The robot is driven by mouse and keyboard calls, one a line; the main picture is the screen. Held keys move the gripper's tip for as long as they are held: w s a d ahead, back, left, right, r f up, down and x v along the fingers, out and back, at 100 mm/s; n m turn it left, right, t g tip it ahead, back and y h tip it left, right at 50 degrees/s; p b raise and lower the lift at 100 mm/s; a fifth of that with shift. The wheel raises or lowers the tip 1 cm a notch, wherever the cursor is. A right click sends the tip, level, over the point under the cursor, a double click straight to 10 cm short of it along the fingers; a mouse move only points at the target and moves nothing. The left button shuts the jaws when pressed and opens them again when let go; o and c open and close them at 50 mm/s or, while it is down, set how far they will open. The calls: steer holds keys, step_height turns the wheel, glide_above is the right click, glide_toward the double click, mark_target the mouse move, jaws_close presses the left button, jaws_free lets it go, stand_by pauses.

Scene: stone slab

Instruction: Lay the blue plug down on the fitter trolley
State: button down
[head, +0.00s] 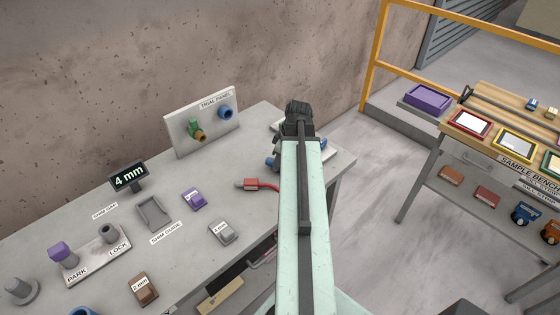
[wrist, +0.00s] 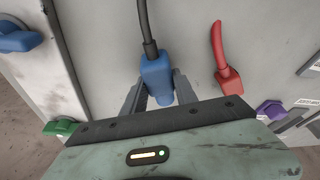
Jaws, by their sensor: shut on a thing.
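The blue plug (wrist: 156,72) with a black cable sits between the fingers of my gripper (wrist: 158,80) in the wrist view. My gripper is shut on it, above or at the grey worktop; the gap beneath cannot be judged. In the head view my arm hides the gripper and most of that spot. A small blue piece (head: 270,162) shows left of the arm, perhaps the plug. No surface is labelled as the fitter trolley, so I cannot tell which it is.
A red plug (head: 258,185) lies beside my arm, with a purple block (head: 194,199) nearby. The wooden sample bench (head: 480,95) stands right, across clear floor.

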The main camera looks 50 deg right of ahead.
steer(key=shift+f+b, duration=0.3)
steer(key=shift+f, duration=0.1)
steer(key=c, duration=0.9)
jaws_free()
steer(key=p+v, duration=0.8)
steer(key=shift+r, duration=0.1)
